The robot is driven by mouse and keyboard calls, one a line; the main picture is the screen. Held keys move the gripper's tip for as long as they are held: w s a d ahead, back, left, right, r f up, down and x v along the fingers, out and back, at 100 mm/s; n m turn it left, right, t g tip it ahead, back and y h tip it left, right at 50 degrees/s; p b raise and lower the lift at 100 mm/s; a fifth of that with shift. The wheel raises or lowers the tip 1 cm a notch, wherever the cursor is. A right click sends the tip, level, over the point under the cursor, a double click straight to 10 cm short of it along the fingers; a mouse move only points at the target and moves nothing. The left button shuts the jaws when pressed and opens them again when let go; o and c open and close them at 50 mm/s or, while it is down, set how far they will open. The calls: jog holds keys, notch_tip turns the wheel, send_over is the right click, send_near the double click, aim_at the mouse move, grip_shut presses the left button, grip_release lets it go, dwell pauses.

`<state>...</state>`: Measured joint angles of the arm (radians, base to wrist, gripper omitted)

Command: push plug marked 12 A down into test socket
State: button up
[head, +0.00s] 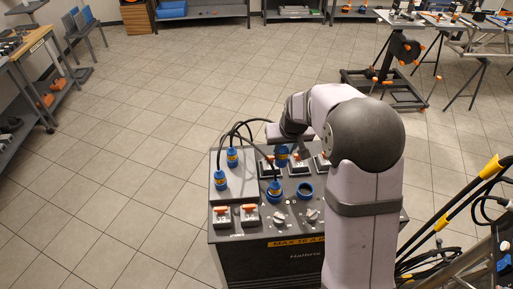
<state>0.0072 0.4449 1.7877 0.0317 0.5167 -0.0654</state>
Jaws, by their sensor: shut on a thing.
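A grey test box (224,237) stands in the lower middle of the head view, with sockets, plugs and switches on its top. Blue plugs with yellow bands and black cables stand upright on it: one at the back left (232,158), one at the left (220,180) and one nearer the middle (274,190). A blue fitting (282,155) stands behind, just below my wrist. The marking 12 A is too small to read. My gripper's fingers cannot be made out; my arm hides that area.
Orange-topped switches (249,211) and grey knobs (311,215) line the box front. Black cables (247,123) arch over its back left. A yellow and black railing (470,197) and cables are at the right. Tool stands (385,75) are behind; tiled floor at left is clear.

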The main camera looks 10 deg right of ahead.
jog(key=s+d+f+m+h+p, duration=0.1)
jog(key=s+d+f+m, duration=0.15)
jog(key=d, duration=0.85)
jog(key=s+d+f+m+h, duration=0.1)
jog(key=s+d+m, duration=0.2)
jog(key=d, duration=0.8)
jog(key=s+d+f+m+h+p, duration=0.1)
jog(key=s+d+m, duration=0.15)
jog(key=d, duration=0.85)
jog(key=shift+w+a+r+n+y, duration=0.45)
jog(key=shift+n+y, duration=0.2)
jog(key=shift+n, duration=1.1)
jog(key=shift+w+a+r+n+y, duration=0.35)
jog(key=shift+w+a+n+y, duration=0.25)
jog(key=shift+n, duration=1.2)
jog(key=shift+w+a+r+n+y, duration=0.45)
jog(key=shift+n+y, duration=0.3)
jog(key=shift+n, duration=1)
jog(key=shift+d+f, duration=0.1)
jog(key=shift+f, duration=0.15)
notch_tip(320, 180, down, 6)
jog(key=b, duration=0.4)
jog(key=shift+b, duration=0.6)
jog(key=shift+f+b, duration=1.3)
jog(key=shift+f, duration=0.25)
